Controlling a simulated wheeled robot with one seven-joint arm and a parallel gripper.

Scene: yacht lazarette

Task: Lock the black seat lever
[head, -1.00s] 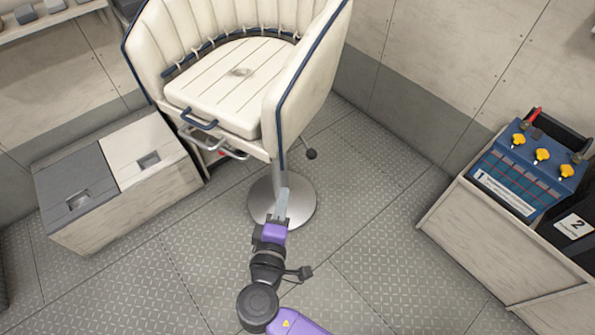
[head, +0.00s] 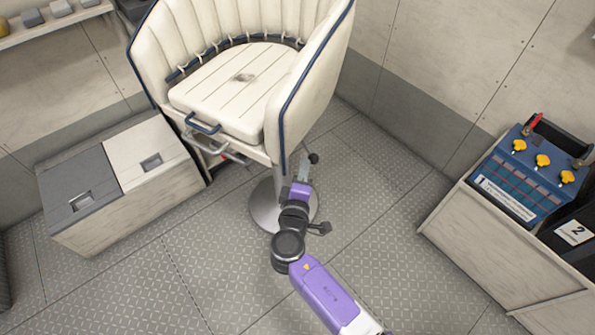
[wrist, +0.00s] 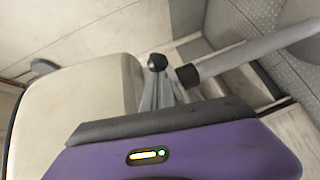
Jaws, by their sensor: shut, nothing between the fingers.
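The black seat lever's round knob (head: 313,158) shows at the right side of the cream seat (head: 240,88) in the head view, just beyond my gripper. My gripper (head: 302,162) is shut and empty, below the seat's right side and in front of the pedestal. In the wrist view, the black knob (wrist: 157,62) shows right at the tips of my gripper (wrist: 158,85). I cannot tell whether they touch. The lever's shaft is mostly hidden behind my gripper and the seat.
The round metal pedestal base (head: 268,205) stands on the floor close to my arm. A storage box (head: 125,190) is at the left. The floor between is clear.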

